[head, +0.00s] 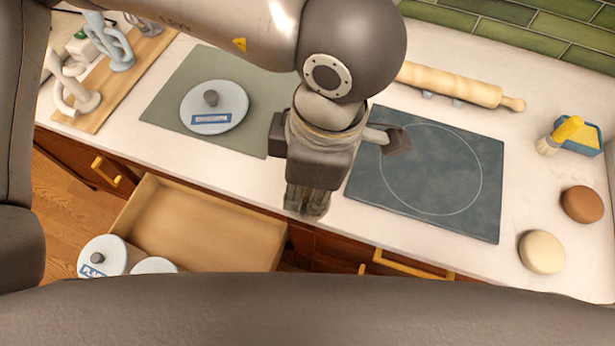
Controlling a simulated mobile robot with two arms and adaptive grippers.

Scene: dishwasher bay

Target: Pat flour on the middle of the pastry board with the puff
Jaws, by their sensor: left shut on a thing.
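The pastry board (468,165) is a dark slate slab on the counter at the middle right, with a thin pale circle on it. Its middle looks bare, with no clear white patch. My left gripper (309,208) points down just left of the board, over the counter's front edge. It is shut, but what it holds is hidden by the jaws and wrist. A small dark block on a pale stub (396,140) juts from beside the wrist over the board's upper left; I cannot tell what it is. I cannot make out the puff. My right gripper is not in view.
An open drawer (215,225) holds labelled jars (103,253). A rolling pin (455,85) lies behind the board. A brush (560,134), a brown ball (581,204) and a cream ball (542,252) are right.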

